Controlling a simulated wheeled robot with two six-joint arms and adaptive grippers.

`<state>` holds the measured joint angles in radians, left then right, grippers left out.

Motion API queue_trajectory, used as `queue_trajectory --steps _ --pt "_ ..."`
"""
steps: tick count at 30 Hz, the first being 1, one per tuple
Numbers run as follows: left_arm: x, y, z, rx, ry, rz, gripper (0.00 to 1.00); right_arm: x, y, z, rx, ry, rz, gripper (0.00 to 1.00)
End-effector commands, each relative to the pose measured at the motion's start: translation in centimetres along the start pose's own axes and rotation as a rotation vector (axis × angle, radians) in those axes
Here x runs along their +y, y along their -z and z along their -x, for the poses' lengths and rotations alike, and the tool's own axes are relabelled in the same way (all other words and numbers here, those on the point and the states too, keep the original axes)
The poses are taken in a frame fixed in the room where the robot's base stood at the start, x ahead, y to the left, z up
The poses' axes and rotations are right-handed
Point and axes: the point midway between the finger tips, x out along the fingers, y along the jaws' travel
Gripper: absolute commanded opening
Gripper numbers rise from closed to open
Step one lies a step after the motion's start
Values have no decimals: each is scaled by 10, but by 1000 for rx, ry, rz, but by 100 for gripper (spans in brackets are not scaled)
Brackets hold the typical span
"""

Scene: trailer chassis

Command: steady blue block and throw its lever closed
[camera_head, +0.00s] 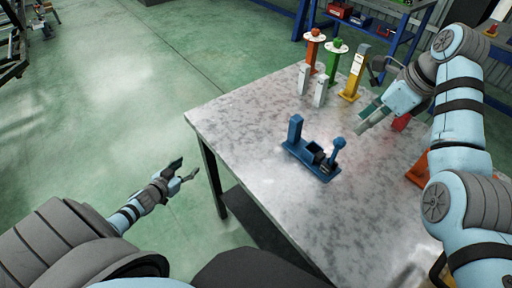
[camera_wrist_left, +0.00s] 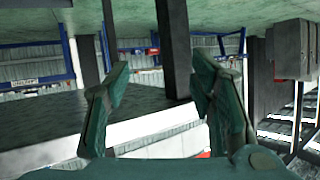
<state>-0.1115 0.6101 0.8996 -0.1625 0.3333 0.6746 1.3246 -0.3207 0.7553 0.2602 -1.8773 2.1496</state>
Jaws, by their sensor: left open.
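The blue block (camera_head: 311,160) sits on the metal table, near the middle of its near part. It has an upright post at its left end and dark parts at its right. Its blue lever (camera_head: 337,149) stands roughly upright with a rounded knob on top. My left gripper (camera_head: 188,167) is open and empty, off the table's left edge and apart from the block. Its two spread fingers (camera_wrist_left: 160,85) show in the left wrist view with nothing between them. My right gripper (camera_head: 363,123) is over the table, beyond and right of the block; its opening is unclear.
The table (camera_head: 240,120) is bare left of the block. Red (camera_head: 313,48), green (camera_head: 333,58) and yellow (camera_head: 352,80) fixtures and two pale blocks (camera_head: 304,78) stand at the back. An orange piece (camera_head: 418,168) lies right, partly hidden by my right arm. A blue-framed bench stands behind.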

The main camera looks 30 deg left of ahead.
Motion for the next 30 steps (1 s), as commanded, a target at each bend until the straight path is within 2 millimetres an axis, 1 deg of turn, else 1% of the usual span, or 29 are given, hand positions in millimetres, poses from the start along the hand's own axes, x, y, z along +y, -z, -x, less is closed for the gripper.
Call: queue_trajectory --steps 1,2,3,4,5,6,7,8,9,11,12,15,18,20,22,26,30 --pt "-10 38 -5 74 -29 -5 50 0 0 0 0 0 0 33" --pt "-14 62 -7 122 -54 -6 50 0 0 0 0 0 0 33" --pt "-18 93 -8 180 -90 -5 50 0 0 0 0 0 0 33" --pt "-20 117 -8 222 -120 -7 50 0 0 0 0 0 0 33" --pt "-14 138 -8 262 -155 -30 50 0 0 0 0 0 0 33" --pt "14 158 -10 314 -208 -145 50 0 0 0 0 0 0 33" --pt "31 175 -10 355 -240 -232 50 0 0 0 0 0 0 33" --pt "56 172 -9 355 -279 -216 50 0 0 0 0 0 0 33" --pt "87 169 -6 355 -326 -178 50 0 0 0 0 0 0 33" --pt "129 173 2 366 -385 -133 50 0 0 0 0 0 0 33" --pt "154 177 9 376 -416 -105 50 0 0 0 0 0 0 33" --pt "200 192 27 407 -467 -46 50 0 0 0 0 0 0 33" --pt "224 204 40 432 -488 -7 50 0 0 0 0 0 0 33" --pt "231 209 42 441 -493 6 50 0 0 0 0 0 0 33" --pt "235 214 39 446 -493 10 50 0 0 0 0 0 0 33" --pt "247 225 19 446 -493 12 50 0 0 0 0 0 0 33" --pt "264 241 -13 445 -493 14 50 0 0 0 0 0 -1 33"
